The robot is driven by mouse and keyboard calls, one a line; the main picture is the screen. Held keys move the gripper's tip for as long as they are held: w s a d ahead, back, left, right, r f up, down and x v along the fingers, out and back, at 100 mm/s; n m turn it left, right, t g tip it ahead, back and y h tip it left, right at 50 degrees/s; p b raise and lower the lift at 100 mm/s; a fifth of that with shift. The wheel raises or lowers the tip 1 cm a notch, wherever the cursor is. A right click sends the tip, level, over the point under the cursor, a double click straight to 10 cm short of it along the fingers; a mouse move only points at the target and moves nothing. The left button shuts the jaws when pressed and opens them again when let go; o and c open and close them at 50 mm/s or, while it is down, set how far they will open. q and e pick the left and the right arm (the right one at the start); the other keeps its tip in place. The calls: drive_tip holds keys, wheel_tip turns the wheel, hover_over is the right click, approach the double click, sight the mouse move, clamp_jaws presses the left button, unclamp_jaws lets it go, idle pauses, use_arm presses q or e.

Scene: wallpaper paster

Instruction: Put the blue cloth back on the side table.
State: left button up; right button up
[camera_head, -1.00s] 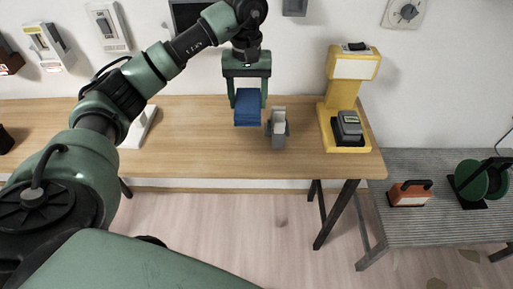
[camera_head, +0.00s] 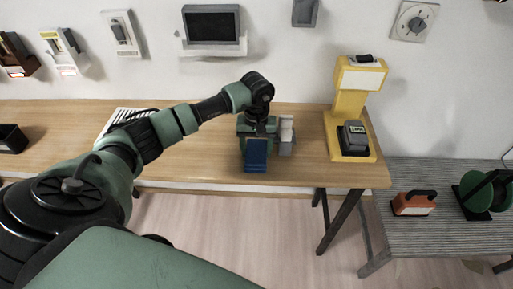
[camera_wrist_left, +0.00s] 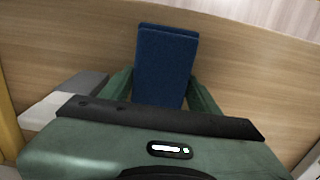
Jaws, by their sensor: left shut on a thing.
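The blue cloth (camera_head: 256,156) is a folded block near the front edge of the wooden table. My left gripper (camera_head: 257,140) is shut on it from behind, with the arm reaching in from the left. In the left wrist view the cloth (camera_wrist_left: 166,62) sits between the two green fingers, with wood behind it. Whether it touches the wood is unclear. The side table (camera_head: 432,232), grey and ribbed, stands lower at the right. My right gripper is not in view.
A grey-white holder (camera_head: 286,136) stands just right of the cloth. A yellow machine (camera_head: 349,100) stands farther right on the wooden table (camera_head: 205,165). An orange tool (camera_head: 413,203) and a green reel (camera_head: 484,194) occupy the side table; its front left is bare.

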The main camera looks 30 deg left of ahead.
sight(257, 149)
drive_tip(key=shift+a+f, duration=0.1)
use_arm(q)
drive_tip(key=shift+f+b, duration=0.15)
drive_tip(key=shift+b, duration=0.15)
drive_tip(key=o, duration=1.3)
drive_tip(key=shift+o, duration=0.5)
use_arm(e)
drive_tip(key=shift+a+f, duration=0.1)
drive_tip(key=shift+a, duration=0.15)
use_arm(q)
drive_tip(key=shift+r+p, duration=0.3)
drive_tip(key=shift+p, duration=0.05)
drive_tip(key=shift+w+r, duration=0.1)
drive_tip(key=shift+r, duration=0.2)
wheel_tip(257, 149, up, 11)
drive_tip(key=b, duration=0.2)
drive_tip(key=shift+b, duration=0.3)
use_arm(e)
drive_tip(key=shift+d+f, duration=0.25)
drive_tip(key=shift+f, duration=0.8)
